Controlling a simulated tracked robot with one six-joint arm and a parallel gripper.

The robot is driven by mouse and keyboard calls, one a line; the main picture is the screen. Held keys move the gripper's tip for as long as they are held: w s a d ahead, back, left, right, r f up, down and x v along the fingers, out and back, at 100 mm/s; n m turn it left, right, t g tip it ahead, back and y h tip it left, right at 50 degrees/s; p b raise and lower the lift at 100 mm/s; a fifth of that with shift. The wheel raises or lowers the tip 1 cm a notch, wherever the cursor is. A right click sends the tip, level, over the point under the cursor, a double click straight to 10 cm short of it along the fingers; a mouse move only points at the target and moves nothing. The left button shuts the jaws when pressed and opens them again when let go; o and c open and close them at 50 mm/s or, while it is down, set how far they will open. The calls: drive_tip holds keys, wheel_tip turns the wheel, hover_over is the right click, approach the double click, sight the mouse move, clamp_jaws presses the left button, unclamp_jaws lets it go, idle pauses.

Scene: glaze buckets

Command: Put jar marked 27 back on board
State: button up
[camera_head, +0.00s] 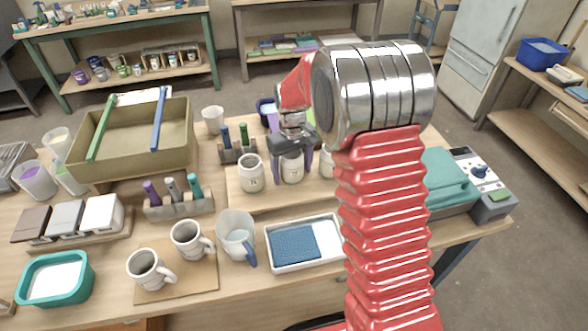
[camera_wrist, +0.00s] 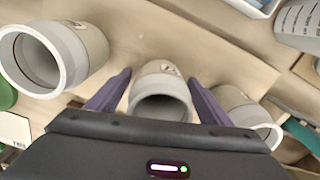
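My gripper (camera_head: 292,173) points down over the wooden board, one finger on each side of the middle pale jar (camera_head: 291,167). In the wrist view the jar (camera_wrist: 161,88) lies between the two purple fingers (camera_wrist: 160,78), close to both. I cannot tell whether they press on it. The jar looks upright, its base at board level. A second pale jar (camera_head: 250,174) stands to its left on the board (camera_head: 275,199). A third jar (camera_head: 327,164) stands to its right, partly behind my arm. The marks on the jars are too small to read, so I cannot tell which is 27.
A marker block (camera_head: 237,154) stands behind the left jar. A white tray with a blue pad (camera_head: 293,243), a clear pitcher (camera_head: 236,236) and two mugs (camera_head: 187,240) stand in front. A large olive bin (camera_head: 135,140) is at the left. My arm hides part of the right side.

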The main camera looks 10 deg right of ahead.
drive_tip(key=shift+r, duration=0.1)
wheel_tip(320, 180, up, 11)
drive_tip(key=shift+r, duration=0.5)
idle(0.3)
idle(0.5)
drive_tip(key=shift+s+r, duration=0.25)
drive_tip(key=shift+r, duration=0.05)
drive_tip(key=s+r+m+t, duration=0.1)
drive_tip(key=s+r+t, duration=0.1)
drive_tip(key=s+r, duration=0.55)
drive_tip(key=s+m+t, duration=0.2)
drive_tip(key=s+t, duration=0.1)
drive_tip(key=s, duration=1.9)
drive_tip(key=shift+d+r+t, duration=0.25)
drive_tip(key=shift+d+t, duration=0.05)
